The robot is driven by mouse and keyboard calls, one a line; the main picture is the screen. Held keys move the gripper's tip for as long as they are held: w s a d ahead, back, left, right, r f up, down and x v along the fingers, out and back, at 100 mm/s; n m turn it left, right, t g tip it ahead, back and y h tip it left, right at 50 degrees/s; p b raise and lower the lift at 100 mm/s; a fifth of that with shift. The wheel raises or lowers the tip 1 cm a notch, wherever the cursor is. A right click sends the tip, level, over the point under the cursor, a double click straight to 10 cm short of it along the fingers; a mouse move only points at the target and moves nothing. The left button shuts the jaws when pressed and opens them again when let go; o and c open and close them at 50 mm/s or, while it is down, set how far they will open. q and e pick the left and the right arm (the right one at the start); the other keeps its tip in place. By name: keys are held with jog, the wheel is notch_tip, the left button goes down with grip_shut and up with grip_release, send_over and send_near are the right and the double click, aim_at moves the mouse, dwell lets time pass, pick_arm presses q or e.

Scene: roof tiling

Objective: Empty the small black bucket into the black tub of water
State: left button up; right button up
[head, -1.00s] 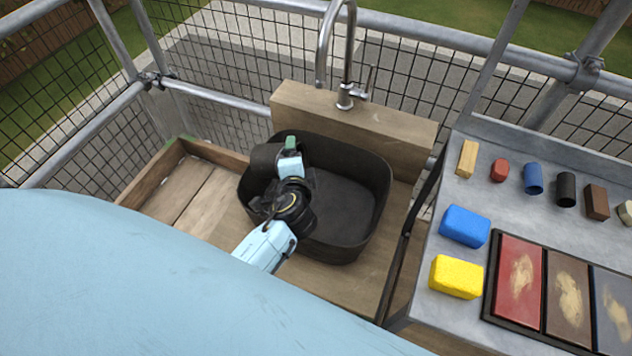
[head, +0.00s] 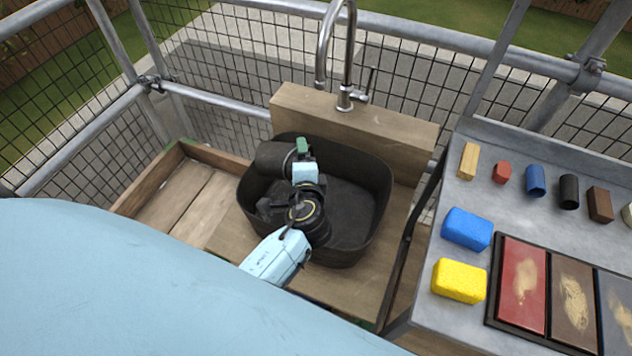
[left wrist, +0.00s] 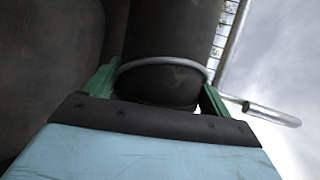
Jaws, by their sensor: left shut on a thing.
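The small black bucket (head: 272,159) lies tilted onto its side at the back left of the black tub (head: 352,246), over its rim. My left gripper (head: 301,147) is over the tub and shut on the bucket. In the left wrist view the green fingers of the gripper (left wrist: 157,88) stand either side of the dark bucket (left wrist: 172,35), with a pale wire handle (left wrist: 160,62) across it. The bucket's mouth and contents are hidden, and I cannot make out water in the tub. My right gripper is not in view.
A curved tap (head: 340,50) rises from a wooden block (head: 400,125) behind the tub. A grey table (head: 500,210) at the right holds a blue sponge (head: 466,229), a yellow sponge (head: 459,281), small coloured blocks and trays. A mesh railing closes the back.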

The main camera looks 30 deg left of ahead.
pick_arm(q)
jog(key=shift+d, duration=0.15)
jog(key=shift+w+d+m+y+b, duration=0.1)
jog(key=shift+d+m+y+b, duration=0.2)
jog(key=shift+m+y, duration=0.25)
jog(key=shift+a+r, duration=0.1)
jog(key=shift+s+m, duration=0.2)
jog(key=shift+m, duration=0.15)
